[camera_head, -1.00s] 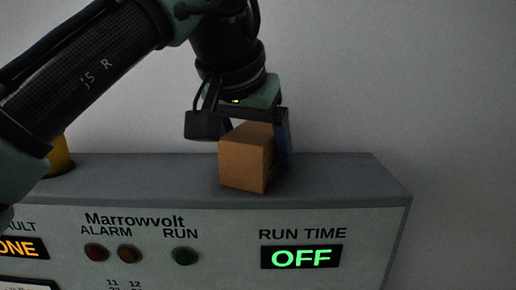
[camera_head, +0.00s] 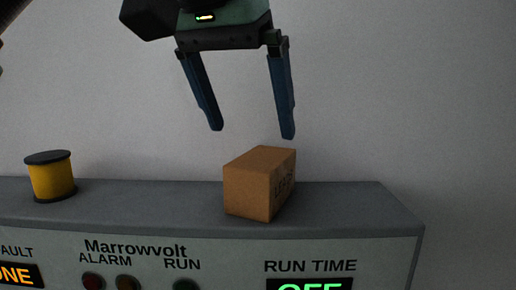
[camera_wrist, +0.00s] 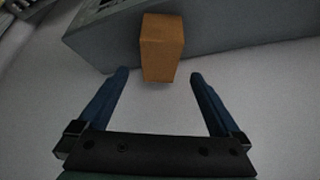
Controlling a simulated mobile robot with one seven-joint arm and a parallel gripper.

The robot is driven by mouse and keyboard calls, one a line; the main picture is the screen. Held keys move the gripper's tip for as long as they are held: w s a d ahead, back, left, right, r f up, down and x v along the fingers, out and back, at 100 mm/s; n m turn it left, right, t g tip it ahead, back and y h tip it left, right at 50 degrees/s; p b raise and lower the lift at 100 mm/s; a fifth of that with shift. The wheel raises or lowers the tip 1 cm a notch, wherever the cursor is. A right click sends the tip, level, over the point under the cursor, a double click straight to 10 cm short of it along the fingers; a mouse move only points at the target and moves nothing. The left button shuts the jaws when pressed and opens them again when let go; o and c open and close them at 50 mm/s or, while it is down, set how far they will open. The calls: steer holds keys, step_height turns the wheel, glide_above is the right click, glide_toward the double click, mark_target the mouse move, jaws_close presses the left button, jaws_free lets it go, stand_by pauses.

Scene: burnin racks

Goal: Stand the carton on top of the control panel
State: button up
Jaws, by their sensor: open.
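The brown carton (camera_head: 248,190) stands on the grey top of the control panel (camera_head: 345,205), right of the panel's middle in the head view. It rests flat, with dark print on its right side. My gripper (camera_head: 252,134) is open and empty, above the carton and apart from it, its two blue fingers pointing down. In the wrist view the carton (camera_wrist: 161,50) lies beyond and between the open fingertips (camera_wrist: 159,74), on the panel's top (camera_wrist: 220,30).
A yellow spool (camera_head: 51,177) with black rims stands on the panel top at the left. The panel top between spool and carton is clear, as is its right end. A plain grey wall (camera_head: 420,100) rises behind.

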steer(key=shift+s+r, duration=0.15)
steer(key=shift+r, duration=0.2)
steer(key=w+d+r+m+t+h, duration=0.1)
steer(key=w+d+t+h, duration=0.25)
steer(key=d, duration=0.35)
steer(key=w+d+r+m+t+h, duration=0.1)
steer(key=w+d+m+t+h, duration=0.1)
steer(key=d+t+h, duration=0.3)
steer(key=s+a+r+n+t+y, duration=0.1)
steer(key=s+a+n+t+y, duration=0.3)
steer(key=s+a+t+y, duration=0.1)
steer(key=s+a+r+n+t+y, duration=0.2)
steer(key=s+a+t+y, duration=0.3)
steer(key=s+t, duration=0.3)
steer(key=shift+s+n+y, duration=0.35)
steer(key=shift+s+n, duration=0.55)
steer(key=shift+s, duration=0.3)
